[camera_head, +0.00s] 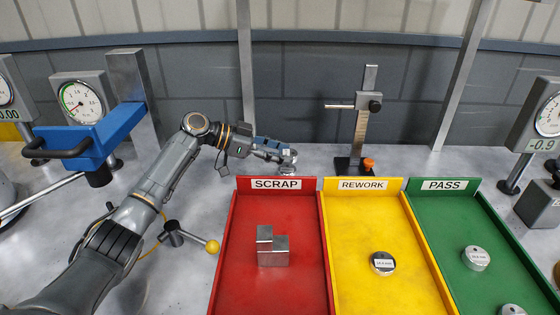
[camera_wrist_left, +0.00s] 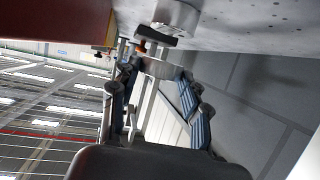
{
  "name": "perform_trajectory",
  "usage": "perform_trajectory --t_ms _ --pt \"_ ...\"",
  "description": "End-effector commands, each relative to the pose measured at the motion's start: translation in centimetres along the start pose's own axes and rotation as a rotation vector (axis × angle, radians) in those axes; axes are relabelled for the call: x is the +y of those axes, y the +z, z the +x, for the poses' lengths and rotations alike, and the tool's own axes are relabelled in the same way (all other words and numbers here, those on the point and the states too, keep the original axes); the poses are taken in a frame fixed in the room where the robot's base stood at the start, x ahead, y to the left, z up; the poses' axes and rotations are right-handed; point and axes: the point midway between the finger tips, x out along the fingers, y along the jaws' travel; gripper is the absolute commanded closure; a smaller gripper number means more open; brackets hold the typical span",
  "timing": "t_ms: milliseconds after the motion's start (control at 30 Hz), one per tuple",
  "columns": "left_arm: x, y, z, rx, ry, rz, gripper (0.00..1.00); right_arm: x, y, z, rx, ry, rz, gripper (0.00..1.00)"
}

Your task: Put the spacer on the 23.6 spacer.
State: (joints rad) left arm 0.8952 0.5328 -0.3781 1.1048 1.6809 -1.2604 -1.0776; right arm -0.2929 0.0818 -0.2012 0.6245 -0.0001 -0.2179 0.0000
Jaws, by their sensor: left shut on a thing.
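My left gripper (camera_head: 287,156) is at the back of the table, just behind the red SCRAP tray. It is shut on a small grey round spacer, which shows between the fingers in the left wrist view (camera_wrist_left: 160,68). Another pale grey cylinder (camera_wrist_left: 175,14) stands on the table beyond the fingertips, apart from the held spacer in that view. In the head view a round piece (camera_head: 287,169) shows just below the fingers. I cannot read a 23.6 label on either piece. My right gripper is not in view.
The red tray (camera_head: 219,265) holds a stepped metal block (camera_head: 272,248). The yellow REWORK tray (camera_head: 410,225) holds a labelled disc (camera_head: 383,263); the green PASS tray (camera_head: 492,212) holds discs (camera_head: 476,258). A height gauge (camera_head: 364,125) stands right of my gripper.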

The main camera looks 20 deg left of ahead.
Motion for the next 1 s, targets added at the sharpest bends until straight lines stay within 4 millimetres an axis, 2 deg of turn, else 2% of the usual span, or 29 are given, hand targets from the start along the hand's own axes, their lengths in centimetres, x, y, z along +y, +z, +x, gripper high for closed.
perform_trajectory --t_ms 100,200,567,600,700,1000 --pt "0.0 1.6 0.7 -0.002 0.0 -0.006 0.97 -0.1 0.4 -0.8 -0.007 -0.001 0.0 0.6" --pt "0.0 2.4 1.0 0.001 0.0 -0.003 0.97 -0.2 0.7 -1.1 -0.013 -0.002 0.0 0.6" --pt "0.0 3.0 1.3 0.002 -0.001 -0.001 0.97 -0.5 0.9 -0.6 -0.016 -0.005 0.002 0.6" --pt "0.0 3.0 1.3 -0.001 0.0 -0.002 0.5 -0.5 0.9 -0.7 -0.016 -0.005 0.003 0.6" --pt "0.0 3.0 1.2 -0.001 0.0 -0.002 0.31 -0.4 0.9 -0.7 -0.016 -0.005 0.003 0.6" --pt "0.0 2.9 1.2 -0.001 0.0 -0.002 0.31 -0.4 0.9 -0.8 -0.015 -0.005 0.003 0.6"
